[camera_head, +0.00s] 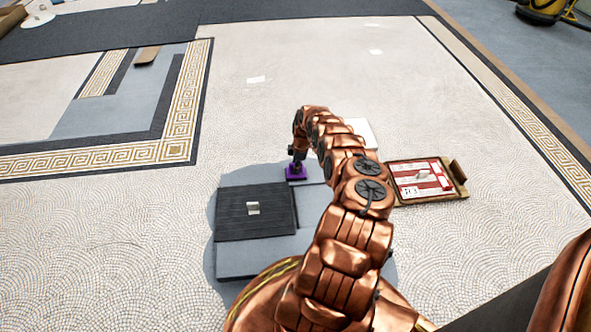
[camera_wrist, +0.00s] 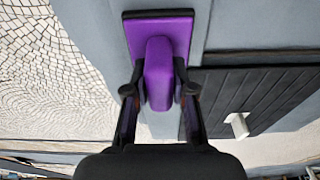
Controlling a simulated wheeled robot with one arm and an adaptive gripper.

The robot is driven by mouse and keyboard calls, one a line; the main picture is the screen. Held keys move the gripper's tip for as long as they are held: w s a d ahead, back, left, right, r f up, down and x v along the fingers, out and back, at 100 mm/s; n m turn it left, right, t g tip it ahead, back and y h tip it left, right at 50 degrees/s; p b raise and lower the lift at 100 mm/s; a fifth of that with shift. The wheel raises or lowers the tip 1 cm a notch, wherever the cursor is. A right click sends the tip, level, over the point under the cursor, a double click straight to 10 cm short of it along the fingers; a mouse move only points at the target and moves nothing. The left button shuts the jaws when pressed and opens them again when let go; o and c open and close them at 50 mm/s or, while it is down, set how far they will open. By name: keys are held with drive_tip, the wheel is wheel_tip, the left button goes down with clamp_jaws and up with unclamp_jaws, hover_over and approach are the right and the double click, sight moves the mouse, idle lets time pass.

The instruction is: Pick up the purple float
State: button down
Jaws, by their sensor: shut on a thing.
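The purple float (camera_wrist: 159,32) is a flat purple plate with a raised purple handle, seen close up in the wrist view. It also shows small in the head view (camera_head: 295,173), at the far edge of the grey slabs. My gripper (camera_wrist: 160,92) has one finger on each side of the handle and is shut on it. In the head view my gripper (camera_head: 296,157) points down onto the float from above. I cannot tell whether the float touches the surface under it.
A dark ribbed panel (camera_head: 245,222) with a small light block (camera_head: 253,208) lies near the float, on grey slabs (camera_head: 250,262). A board with a red and white sheet (camera_head: 420,180) lies to the right. A white tile (camera_head: 361,131) lies behind my arm. Open mosaic floor spreads left and behind.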

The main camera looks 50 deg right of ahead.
drive_tip(key=r+p, duration=0.2)
drive_tip(key=r, duration=0.2)
drive_tip(key=shift+s, duration=0.2)
drive_tip(key=s+a+r+p, duration=0.1)
drive_tip(key=s+p, duration=0.6)
drive_tip(key=s, duration=0.8)
drive_tip(key=shift+s+a, duration=0.2)
drive_tip(key=shift+a, duration=0.55)
